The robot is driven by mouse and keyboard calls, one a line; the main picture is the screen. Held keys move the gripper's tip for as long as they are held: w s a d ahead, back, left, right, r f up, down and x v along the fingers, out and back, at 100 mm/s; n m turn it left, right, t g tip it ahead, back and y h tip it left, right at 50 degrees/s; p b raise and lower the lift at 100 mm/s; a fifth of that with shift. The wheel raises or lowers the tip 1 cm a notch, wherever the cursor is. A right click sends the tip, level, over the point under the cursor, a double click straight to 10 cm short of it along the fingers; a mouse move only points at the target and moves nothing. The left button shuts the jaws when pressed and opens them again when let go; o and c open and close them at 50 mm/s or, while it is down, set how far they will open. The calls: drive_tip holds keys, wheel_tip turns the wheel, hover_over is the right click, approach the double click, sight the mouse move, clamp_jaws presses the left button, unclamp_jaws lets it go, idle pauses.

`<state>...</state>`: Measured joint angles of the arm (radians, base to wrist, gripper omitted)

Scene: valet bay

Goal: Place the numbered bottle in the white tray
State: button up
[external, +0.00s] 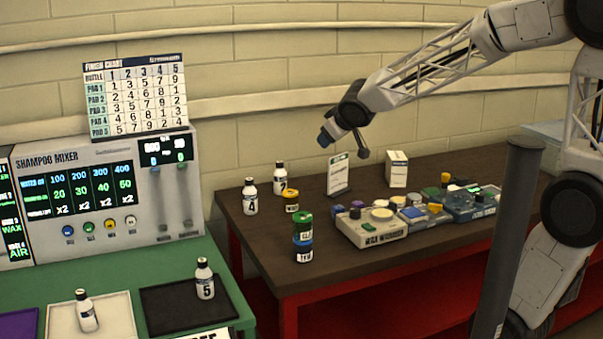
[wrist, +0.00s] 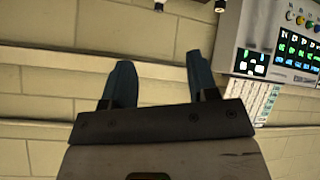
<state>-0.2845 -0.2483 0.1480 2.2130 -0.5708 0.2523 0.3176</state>
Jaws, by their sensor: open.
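The white tray (external: 62,323) lies on the green bench at the lower left, and a white bottle (external: 86,312) with a dark cap stands on it, its number unreadable. A bottle marked 5 (external: 205,280) stands on the black tray (external: 160,312). A bottle marked 4 (external: 250,197) stands on the brown table, with another bottle (external: 280,178) behind it whose number I cannot read. My gripper (external: 344,147) is open and empty, high above the brown table. In the wrist view, its two blue fingers (wrist: 160,76) are apart with only wall between them.
A purple tray (external: 18,324) is at the far left. The shampoo mixer (external: 100,190) stands behind the trays, with a finish chart (external: 137,97) above. Stacked green and blue jars (external: 303,240), a yellow-topped jar (external: 292,200), a wax machine (external: 372,227) and a white box (external: 396,169) occupy the brown table.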

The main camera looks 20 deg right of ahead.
drive_tip(key=s+d+f+m+g+h, duration=0.2)
drive_tip(key=s+d+m+g, duration=0.1)
drive_tip(key=s+d, duration=1)
drive_tip(key=s+d+f+m+g, duration=0.1)
drive_tip(key=s+g, duration=0.1)
drive_tip(key=s, duration=0.6)
drive_tip(key=s+d+f+m+g+y, duration=0.1)
drive_tip(key=s+f, duration=0.1)
drive_tip(key=s, duration=0.7)
drive_tip(key=shift+s+d+f+m+g, duration=0.15)
drive_tip(key=shift+s+d+m+g, duration=0.15)
drive_tip(key=shift+g, duration=0.1)
